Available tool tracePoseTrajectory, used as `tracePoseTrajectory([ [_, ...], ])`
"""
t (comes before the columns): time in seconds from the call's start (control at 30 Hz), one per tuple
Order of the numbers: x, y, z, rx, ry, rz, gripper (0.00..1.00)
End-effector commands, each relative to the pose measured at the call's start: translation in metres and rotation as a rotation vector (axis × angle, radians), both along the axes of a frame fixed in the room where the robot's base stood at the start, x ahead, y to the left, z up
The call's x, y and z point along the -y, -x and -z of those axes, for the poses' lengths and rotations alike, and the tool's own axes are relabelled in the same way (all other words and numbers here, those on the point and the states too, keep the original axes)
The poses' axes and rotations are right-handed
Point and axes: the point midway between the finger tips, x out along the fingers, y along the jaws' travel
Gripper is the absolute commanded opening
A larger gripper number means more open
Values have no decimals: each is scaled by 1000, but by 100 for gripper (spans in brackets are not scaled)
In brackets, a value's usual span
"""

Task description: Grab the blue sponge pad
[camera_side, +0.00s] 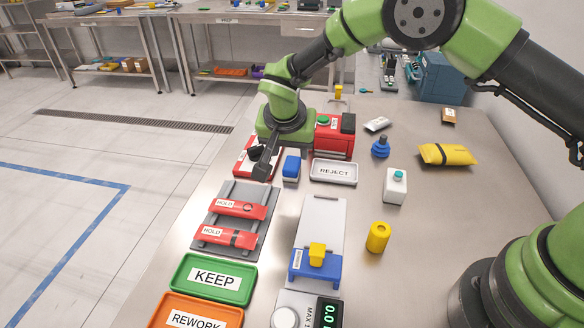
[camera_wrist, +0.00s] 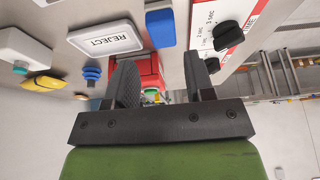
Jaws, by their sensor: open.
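The blue sponge pad (camera_side: 291,168) is a small blue block with a paler edge, between the red-and-white dial panel and the REJECT tray. It also shows at the top of the wrist view (camera_wrist: 161,28), beyond my fingertips. My gripper (camera_side: 261,162) is open, with its dark fingers just left of the pad in the side view. In the wrist view my gripper (camera_wrist: 161,76) has an empty gap between its fingers, roughly in line with the pad. I see no contact with the pad, and the exact height gap cannot be told.
The dial panel (camera_side: 243,170) stands left of the pad, the REJECT tray (camera_side: 335,181) right, and a red box (camera_side: 336,149) behind. A grey rack (camera_side: 226,231) with red HOLD pouches and a blue-and-white device (camera_side: 316,265) lie in front.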

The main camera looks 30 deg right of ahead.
Motion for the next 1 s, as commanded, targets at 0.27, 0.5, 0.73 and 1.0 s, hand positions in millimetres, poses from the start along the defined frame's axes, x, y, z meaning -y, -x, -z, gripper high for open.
tracePoseTrajectory([
  [0.27, 9, -9, 28, -1, 0, 1, 49],
  [0.5, 18, -21, 56, -1, -1, 2, 49],
  [0.73, 22, -26, 73, -2, -1, -1, 49],
  [1.0, 22, -26, 73, -1, -2, 0, 33],
])
